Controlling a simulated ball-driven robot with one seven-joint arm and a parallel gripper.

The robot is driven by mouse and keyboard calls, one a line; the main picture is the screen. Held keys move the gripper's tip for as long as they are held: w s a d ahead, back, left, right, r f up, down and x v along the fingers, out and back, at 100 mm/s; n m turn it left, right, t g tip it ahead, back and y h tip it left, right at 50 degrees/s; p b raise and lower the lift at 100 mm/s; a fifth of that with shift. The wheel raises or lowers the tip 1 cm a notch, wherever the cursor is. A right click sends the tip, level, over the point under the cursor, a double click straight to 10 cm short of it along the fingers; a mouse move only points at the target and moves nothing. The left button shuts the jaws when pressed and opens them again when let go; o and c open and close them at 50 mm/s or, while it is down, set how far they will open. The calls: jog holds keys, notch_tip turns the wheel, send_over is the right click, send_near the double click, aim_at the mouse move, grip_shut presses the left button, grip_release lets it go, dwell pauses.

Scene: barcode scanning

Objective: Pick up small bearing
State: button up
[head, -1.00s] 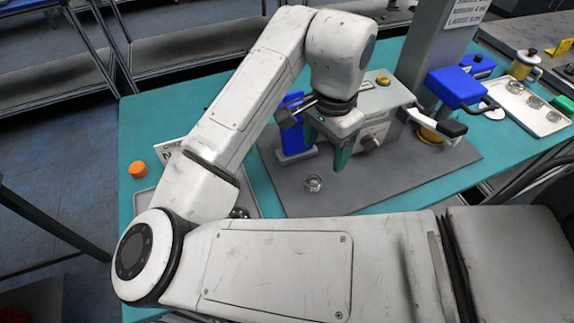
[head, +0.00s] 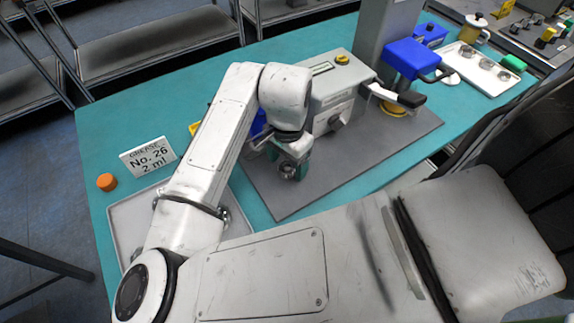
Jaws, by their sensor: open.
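A small metal ring-shaped bearing (head: 287,171) shows low between the fingers of my gripper (head: 289,166), over the grey mat (head: 360,165). My gripper points down, with its teal fingers apart on either side of the bearing. The fingers partly cover the bearing, and I cannot tell whether they touch it.
A grey machine with a lever (head: 337,97) stands close behind my gripper. A blue-headed press (head: 408,57) is right of it. A white tray (head: 470,68) holds several round metal parts. A grease sign (head: 148,156) and an orange cap (head: 107,182) are at left.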

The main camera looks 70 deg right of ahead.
jog(key=shift+f, duration=0.15)
jog(key=c, duration=1.2)
